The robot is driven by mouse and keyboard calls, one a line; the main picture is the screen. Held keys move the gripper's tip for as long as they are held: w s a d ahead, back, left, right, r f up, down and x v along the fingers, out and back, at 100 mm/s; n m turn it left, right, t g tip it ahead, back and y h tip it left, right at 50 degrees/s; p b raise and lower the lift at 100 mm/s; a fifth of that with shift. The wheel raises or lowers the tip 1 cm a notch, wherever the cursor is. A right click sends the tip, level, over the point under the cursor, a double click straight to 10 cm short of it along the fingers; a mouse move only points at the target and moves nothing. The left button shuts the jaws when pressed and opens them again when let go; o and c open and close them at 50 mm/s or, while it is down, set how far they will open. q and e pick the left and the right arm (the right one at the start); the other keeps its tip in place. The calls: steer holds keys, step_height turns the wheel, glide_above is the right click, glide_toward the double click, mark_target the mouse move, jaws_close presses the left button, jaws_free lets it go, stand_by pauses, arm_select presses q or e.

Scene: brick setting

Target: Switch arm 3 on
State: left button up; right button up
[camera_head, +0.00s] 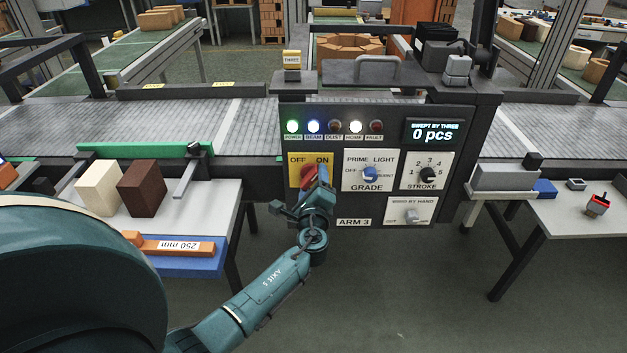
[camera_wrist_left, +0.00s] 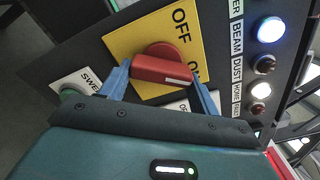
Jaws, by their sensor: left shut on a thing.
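The ARM 3 control panel (camera_head: 378,143) stands in the middle of the head view. At its left is a yellow OFF/ON plate (camera_head: 294,160) with a red rotary switch (camera_head: 307,174). My left gripper (camera_head: 313,187) is at this switch and partly hides it. In the left wrist view, my left gripper's blue fingers (camera_wrist_left: 160,80) are shut on the two ends of the red switch handle (camera_wrist_left: 158,69). The handle's white mark lies at the end near the ON lettering; its exact setting I cannot tell. My right gripper is not in view.
The green, blue and white lamps (camera_head: 355,127) glow; DUST and FAULT look dark. The display (camera_head: 434,133) reads 0 pcs. GRADE (camera_head: 370,173) and STROKE (camera_head: 428,175) knobs sit right of the switch. A side table (camera_head: 203,205) with blocks stands left.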

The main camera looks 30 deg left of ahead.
arm_select(q)
steer(key=shift+m, duration=1)
steer(key=shift+p, duration=0.3)
steer(key=o, duration=1)
steer(key=b+v, duration=0.1)
steer(key=v, duration=1.2)
steer(key=shift+f, duration=0.1)
